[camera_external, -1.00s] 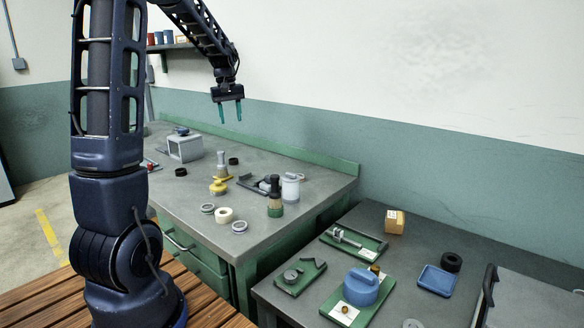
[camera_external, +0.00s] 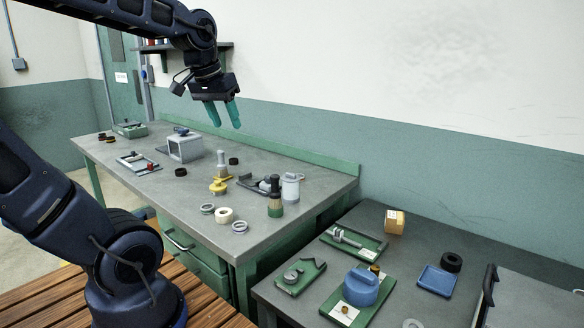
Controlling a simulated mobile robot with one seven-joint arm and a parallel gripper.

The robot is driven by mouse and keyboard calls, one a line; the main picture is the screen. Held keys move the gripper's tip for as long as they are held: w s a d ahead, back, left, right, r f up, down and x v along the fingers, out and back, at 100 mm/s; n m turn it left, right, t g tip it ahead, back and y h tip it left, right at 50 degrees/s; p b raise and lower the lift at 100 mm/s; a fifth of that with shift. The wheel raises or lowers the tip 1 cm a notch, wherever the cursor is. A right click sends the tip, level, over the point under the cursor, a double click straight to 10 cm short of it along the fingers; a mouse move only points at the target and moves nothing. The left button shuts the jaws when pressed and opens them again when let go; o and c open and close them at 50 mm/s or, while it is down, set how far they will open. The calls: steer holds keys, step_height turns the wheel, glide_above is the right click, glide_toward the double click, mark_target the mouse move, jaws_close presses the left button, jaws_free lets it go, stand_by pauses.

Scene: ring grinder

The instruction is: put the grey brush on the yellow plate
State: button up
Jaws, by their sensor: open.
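A grey-handled brush (camera_external: 221,160) stands upright on the grey bench, with a paler tan lower part. Just in front of it is a low yellow piece (camera_external: 218,187) with a raised middle; it is too small to tell whether this is the yellow plate. Some yellow also shows at the brush's foot, and I cannot tell whether the brush touches it. My gripper (camera_external: 224,116) is open and empty, its teal fingers pointing down, high above the bench and apart from the brush.
A dark-handled brush with a green end (camera_external: 275,196), a white canister (camera_external: 290,187) and several rings (camera_external: 224,215) stand nearby on the bench. A grey box (camera_external: 185,147) is to the left. A second table at right holds green trays (camera_external: 299,277) and a blue dish (camera_external: 437,281).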

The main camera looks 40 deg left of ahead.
steer(key=s+d+f+m, duration=0.2)
steer(key=s+d, duration=0.1)
steer(key=s, duration=0.3)
steer(key=shift+s+d+f+m+t, duration=0.2)
steer(key=shift+s+m+t, duration=0.1)
steer(key=shift+s+t, duration=0.1)
stand_by(0.8)
